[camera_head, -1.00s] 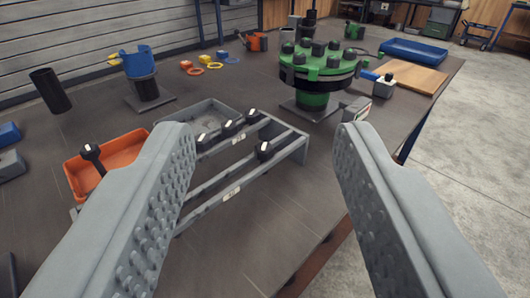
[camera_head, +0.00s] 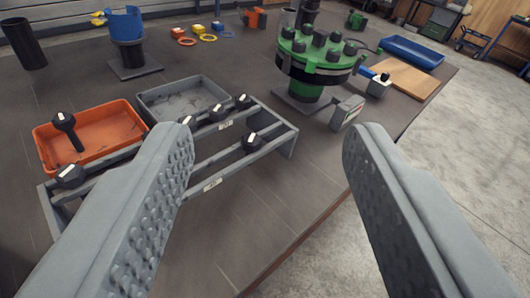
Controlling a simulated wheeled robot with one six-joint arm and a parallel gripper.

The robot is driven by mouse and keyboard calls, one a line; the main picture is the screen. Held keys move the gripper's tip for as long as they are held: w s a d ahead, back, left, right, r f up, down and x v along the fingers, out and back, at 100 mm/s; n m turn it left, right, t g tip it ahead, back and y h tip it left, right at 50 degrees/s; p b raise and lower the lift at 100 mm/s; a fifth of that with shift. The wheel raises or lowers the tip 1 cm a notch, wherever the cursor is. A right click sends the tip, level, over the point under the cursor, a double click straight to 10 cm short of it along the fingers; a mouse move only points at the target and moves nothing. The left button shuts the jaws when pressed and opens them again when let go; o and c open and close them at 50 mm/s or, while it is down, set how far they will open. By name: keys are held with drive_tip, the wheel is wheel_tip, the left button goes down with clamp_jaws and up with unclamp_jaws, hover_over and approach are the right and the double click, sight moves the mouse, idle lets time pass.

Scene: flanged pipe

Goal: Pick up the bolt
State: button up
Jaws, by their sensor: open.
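Several black-headed bolts sit in a grey metal rack on the table; one bolt (camera_head: 251,142) is on the front rail, and others, such as this bolt (camera_head: 243,101), are along the back rail. Another bolt (camera_head: 68,175) is at the rack's left end. A bolt (camera_head: 66,126) lies tilted in the orange tray (camera_head: 112,113). My gripper (camera_head: 268,138) is open and empty, its fingers wide apart in the foreground. The left finger hides part of the rack (camera_head: 283,136). The rack's front bolt appears between the fingers, farther off.
A green flanged pipe (camera_head: 306,88) with black bolts on top stands behind the rack. A grey tray (camera_head: 172,88) lies behind the rack. A blue tray (camera_head: 413,50), a wooden board (camera_head: 401,78) and a grey box (camera_head: 347,112) are at the right. The table's front right is clear.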

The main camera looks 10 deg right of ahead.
drive_tip(key=w+n+g, duration=0.4)
drive_tip(key=w+n, duration=0.2)
drive_tip(key=w, duration=0.1)
drive_tip(key=n+g+y, duration=0.1)
drive_tip(key=n+g, duration=1.2)
drive_tip(key=n, duration=0.6)
hover_over(252, 137)
drive_tip(key=w+d, duration=0.1)
drive_tip(key=w, duration=0.1)
drive_tip(key=f, duration=0.6)
drive_tip(key=s+f, duration=0.1)
drive_tip(key=f, duration=0.5)
drive_tip(key=s+a+f, duration=0.1)
drive_tip(key=f, duration=0.4)
drive_tip(key=shift+f, duration=0.25)
drive_tip(key=shift+c, duration=0.4)
clamp_jaws()
